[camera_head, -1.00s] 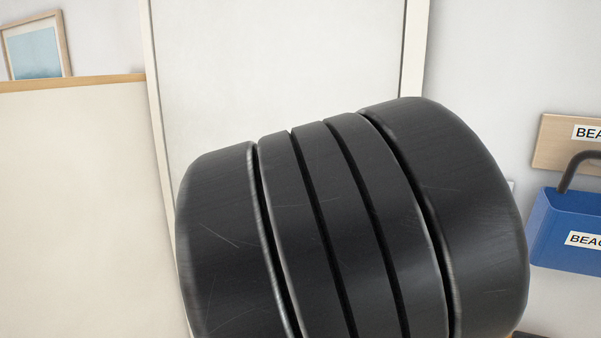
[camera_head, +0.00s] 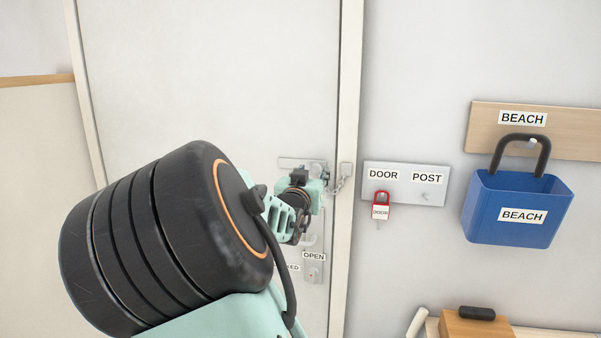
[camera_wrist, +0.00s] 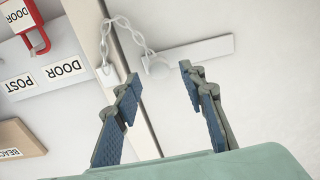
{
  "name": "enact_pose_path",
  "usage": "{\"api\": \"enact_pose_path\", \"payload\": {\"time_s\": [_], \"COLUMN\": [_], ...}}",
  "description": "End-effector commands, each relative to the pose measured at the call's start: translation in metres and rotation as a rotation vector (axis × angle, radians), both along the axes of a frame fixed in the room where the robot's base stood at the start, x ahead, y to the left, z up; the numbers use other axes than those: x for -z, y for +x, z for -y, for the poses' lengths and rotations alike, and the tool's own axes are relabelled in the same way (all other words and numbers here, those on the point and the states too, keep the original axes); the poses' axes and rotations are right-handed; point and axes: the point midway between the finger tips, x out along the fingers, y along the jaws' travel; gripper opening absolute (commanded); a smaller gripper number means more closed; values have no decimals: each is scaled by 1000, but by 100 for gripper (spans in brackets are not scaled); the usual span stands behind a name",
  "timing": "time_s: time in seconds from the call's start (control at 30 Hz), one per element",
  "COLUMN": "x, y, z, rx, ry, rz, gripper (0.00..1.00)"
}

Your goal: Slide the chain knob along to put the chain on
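The chain knob (camera_wrist: 156,66) is a small pale round knob at the door-frame end of the flat track plate (camera_wrist: 205,51) in the wrist view. A metal chain (camera_wrist: 132,36) hangs in a loop from the knob to a bracket (camera_wrist: 106,72) on the frame. In the head view the track plate (camera_head: 290,163) is high on the white door, and the chain (camera_head: 339,184) shows beside my gripper (camera_head: 299,222). My gripper is open and empty; in the wrist view its fingers (camera_wrist: 160,80) point toward the knob, which appears beyond and between the tips. Contact is not visible.
A blue BEACH bucket (camera_head: 517,209) hangs farther right. A lock plate marked OPEN (camera_head: 314,272) is below the track. A wooden box (camera_head: 476,326) stands low right.

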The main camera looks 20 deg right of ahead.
Motion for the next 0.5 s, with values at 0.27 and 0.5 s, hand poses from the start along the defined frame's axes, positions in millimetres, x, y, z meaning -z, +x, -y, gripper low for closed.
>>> {"api": "enact_pose_path", "payload": {"time_s": [0.27, 0.5], "x": [-1, 0], "y": [17, 20], "z": [12, 13], "rx": [1, 0], "ry": [-1, 1], "rz": [1, 1], "gripper": [38, 38]}}
